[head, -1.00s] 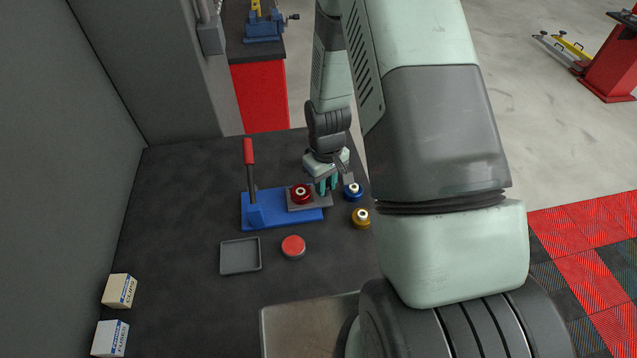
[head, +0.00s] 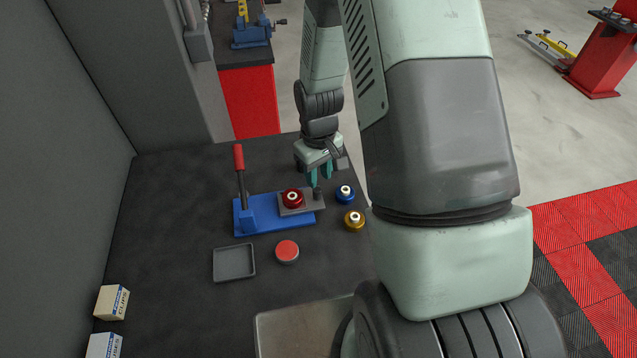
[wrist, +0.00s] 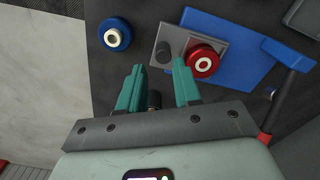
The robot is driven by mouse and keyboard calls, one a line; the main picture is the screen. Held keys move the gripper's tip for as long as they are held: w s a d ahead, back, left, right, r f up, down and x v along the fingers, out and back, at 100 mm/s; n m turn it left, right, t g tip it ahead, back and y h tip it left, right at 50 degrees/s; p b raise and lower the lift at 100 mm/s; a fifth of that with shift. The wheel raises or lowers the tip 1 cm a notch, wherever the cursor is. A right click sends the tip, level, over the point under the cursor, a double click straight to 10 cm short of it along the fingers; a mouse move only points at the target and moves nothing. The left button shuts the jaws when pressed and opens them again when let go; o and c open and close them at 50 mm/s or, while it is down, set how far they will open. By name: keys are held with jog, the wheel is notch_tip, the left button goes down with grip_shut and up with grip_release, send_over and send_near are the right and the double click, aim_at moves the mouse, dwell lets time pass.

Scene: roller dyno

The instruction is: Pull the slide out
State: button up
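The slide is a grey plate (head: 288,210) on a blue base (head: 262,222) with a red upright lever (head: 240,160). It carries a red ring part (head: 293,198) and a short dark post (head: 317,192) at its right end. The wrist view also shows the slide (wrist: 171,34), the red ring (wrist: 204,62) and the post (wrist: 163,52). My gripper (head: 320,177) is over the slide's right end, above and behind the post. In the wrist view its teal fingers (wrist: 160,68) are apart and empty, with the post showing beyond the gap between their tips.
A blue ring part (head: 345,193) and a gold one (head: 354,220) stand right of the slide. A grey tray (head: 218,264) and a red-topped round button (head: 287,250) lie in front. Two small boxes (head: 112,302) (head: 104,346) are at lower left.

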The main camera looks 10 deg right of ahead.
notch_tip(320, 180, up, 6)
jog(key=shift+f, duration=0.1)
dwell(0.5)
jog(key=s+r+m+t, duration=0.2)
jog(key=s+r, duration=0.4)
jog(key=r, duration=0.7)
jog(key=s+r+m+t, duration=0.15)
jog(key=s+r, duration=0.45)
jog(key=r, duration=0.7)
jog(key=s+r+m+t, duration=0.1)
jog(key=s+r, duration=0.3)
jog(key=s, duration=0.5)
jog(key=shift+t, duration=0.55)
